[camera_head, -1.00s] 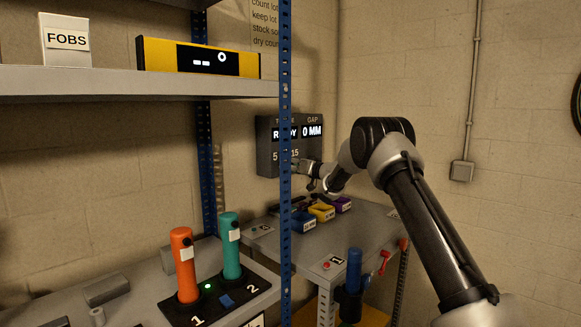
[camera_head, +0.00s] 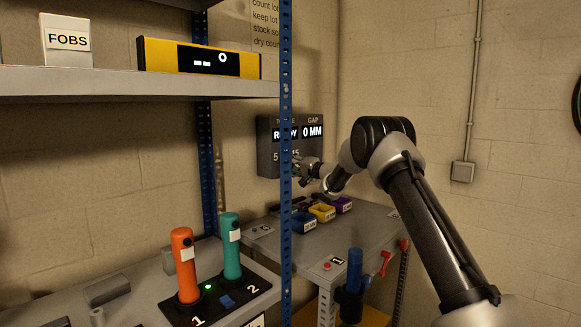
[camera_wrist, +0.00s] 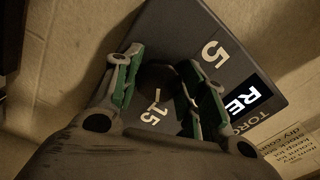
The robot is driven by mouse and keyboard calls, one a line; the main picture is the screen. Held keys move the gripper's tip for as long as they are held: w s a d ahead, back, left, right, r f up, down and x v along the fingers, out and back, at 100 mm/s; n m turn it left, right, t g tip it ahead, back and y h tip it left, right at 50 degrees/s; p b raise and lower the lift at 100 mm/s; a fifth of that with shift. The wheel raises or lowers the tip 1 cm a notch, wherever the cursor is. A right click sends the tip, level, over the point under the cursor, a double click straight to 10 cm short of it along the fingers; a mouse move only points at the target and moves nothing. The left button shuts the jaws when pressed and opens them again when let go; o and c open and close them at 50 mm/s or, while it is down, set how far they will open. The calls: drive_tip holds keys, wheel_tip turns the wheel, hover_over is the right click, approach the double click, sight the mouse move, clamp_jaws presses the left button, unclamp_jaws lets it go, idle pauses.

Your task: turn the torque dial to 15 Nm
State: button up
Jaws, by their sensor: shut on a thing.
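The torque dial (camera_wrist: 157,77) is a dark knob on a grey wall panel (camera_head: 266,160), between white marks 5 and 15. The panel also shows in the wrist view (camera_wrist: 195,30), tilted. My gripper (camera_wrist: 160,86) has its green-padded fingers closed on the two sides of the dial. In the head view my gripper (camera_head: 302,172) is at the panel's lower part and hides the dial. The panel's displays read "READY", partly behind a blue post, and "0 MM". The dial's pointer direction cannot be made out clearly.
A blue shelf post (camera_head: 285,130) stands in front of the panel in the head view. Below are blue (camera_head: 303,223), yellow (camera_head: 322,213) and purple (camera_head: 343,205) bins on a grey bench (camera_head: 365,232). Orange (camera_head: 185,265) and teal (camera_head: 231,250) tools stand at front left.

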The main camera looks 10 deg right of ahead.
drive_tip(key=shift+f+m, duration=0.1)
drive_tip(key=shift+m, duration=0.2)
drive_tip(key=o, duration=1)
drive_tip(key=shift+d, duration=0.1)
drive_tip(key=v, duration=1.2)
